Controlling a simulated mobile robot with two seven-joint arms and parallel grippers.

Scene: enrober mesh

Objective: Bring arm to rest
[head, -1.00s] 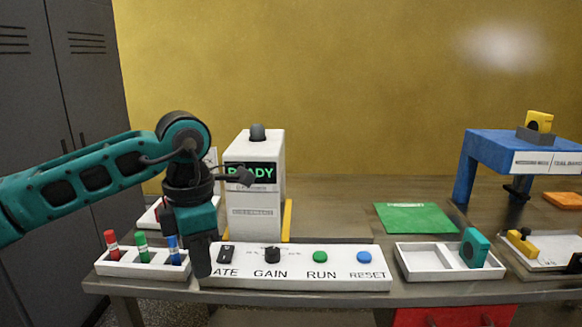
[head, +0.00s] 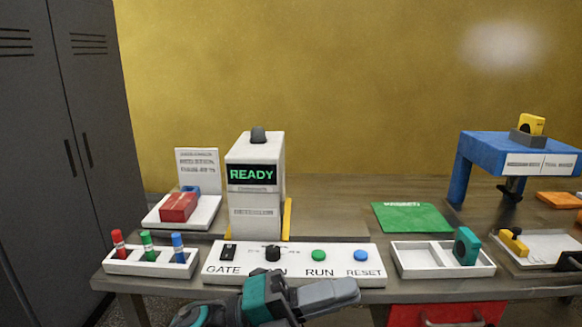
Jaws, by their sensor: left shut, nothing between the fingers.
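My left gripper (head: 335,293) is at the bottom middle of the head view, in front of the table's front edge and just below the control panel (head: 215,257). It points to the right, is shut and holds nothing. Part of my left arm hides some of the word GAIN on the panel. The panel carries a dark GATE switch (head: 228,255), a dark GAIN knob (head: 272,253), a green RUN button (head: 319,256) and a blue RESET button (head: 361,256). My right gripper does not show.
A white machine (head: 255,190) reading READY stands behind the panel. A tray of red, green and blue markers (head: 150,269) is left. A white divided tray (head: 425,262) holds a teal part (head: 466,247). A blue stand (head: 465,170) is at right. A red drawer (head: 447,314) is below the table.

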